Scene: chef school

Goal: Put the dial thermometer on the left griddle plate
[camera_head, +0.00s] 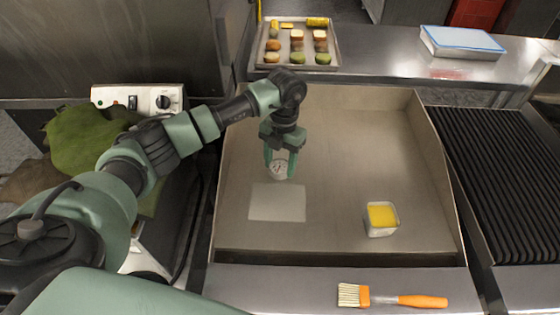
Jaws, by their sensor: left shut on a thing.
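The dial thermometer (279,167) has a small round white face and is held between the fingers of my left gripper (279,163). My left gripper points down and is shut on it, over the left part of the flat griddle plate (335,130). A lighter grey rectangle (277,202) lies on the plate's left side, just below the thermometer in the picture. I cannot tell how high the thermometer is above the plate. My right gripper is not in view.
A square container with yellow contents (381,219) stands on the griddle's right part. A brush with an orange handle (392,299) lies on the front ledge. A ribbed grill (500,170) is at right.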

